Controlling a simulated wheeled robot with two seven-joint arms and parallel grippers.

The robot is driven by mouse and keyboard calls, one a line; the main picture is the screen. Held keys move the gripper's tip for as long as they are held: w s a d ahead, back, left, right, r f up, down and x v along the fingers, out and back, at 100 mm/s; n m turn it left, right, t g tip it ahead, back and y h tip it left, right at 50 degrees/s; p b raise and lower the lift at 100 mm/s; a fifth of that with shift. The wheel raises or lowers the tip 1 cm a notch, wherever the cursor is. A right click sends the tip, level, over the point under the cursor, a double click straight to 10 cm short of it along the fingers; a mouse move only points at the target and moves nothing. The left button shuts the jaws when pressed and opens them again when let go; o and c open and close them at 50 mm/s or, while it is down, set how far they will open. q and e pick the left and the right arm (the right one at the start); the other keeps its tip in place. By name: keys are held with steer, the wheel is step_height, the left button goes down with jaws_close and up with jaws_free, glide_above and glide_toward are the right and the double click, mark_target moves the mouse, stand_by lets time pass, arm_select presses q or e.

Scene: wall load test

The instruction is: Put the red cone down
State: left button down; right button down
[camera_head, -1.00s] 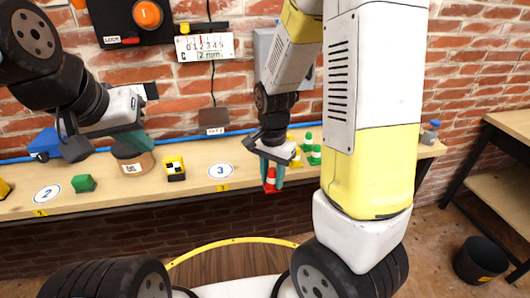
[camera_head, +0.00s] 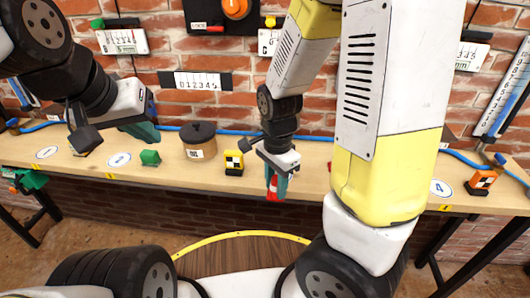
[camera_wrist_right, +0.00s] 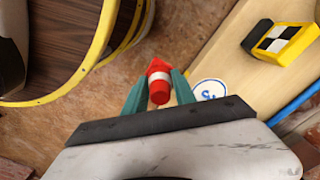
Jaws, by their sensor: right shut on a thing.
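The red cone (camera_head: 272,188) with a white band is held between the teal fingers of my right gripper (camera_head: 276,180). The right wrist view shows the cone (camera_wrist_right: 158,82) gripped between both fingers (camera_wrist_right: 156,90), with floor behind it and the bench edge beside it. In the head view it overlaps the front edge of the workbench (camera_head: 330,205), its lower part partly covered by a finger. My left gripper (camera_head: 143,131) hangs over the left part of the bench; its finger gap does not show clearly.
A number 3 circle (camera_wrist_right: 208,90) lies near the cone. A number 4 circle (camera_head: 440,188) and an orange checkered block (camera_head: 482,182) are at the right.

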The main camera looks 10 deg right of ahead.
steer(key=w+d, duration=0.1)
steer(key=w, duration=0.3)
steer(key=w+d+f, duration=0.1)
steer(key=w, duration=0.3)
steer(key=w+d, duration=0.1)
steer(key=w, duration=0.3)
steer(key=shift+w+d+f, duration=0.15)
steer(key=shift+d, duration=0.15)
steer(key=shift+w+f, duration=0.2)
steer(key=shift+f, duration=1.55)
steer(key=c, duration=1.1)
jaws_free()
steer(key=shift+f, duration=0.15)
steer(key=shift+o, duration=0.4)
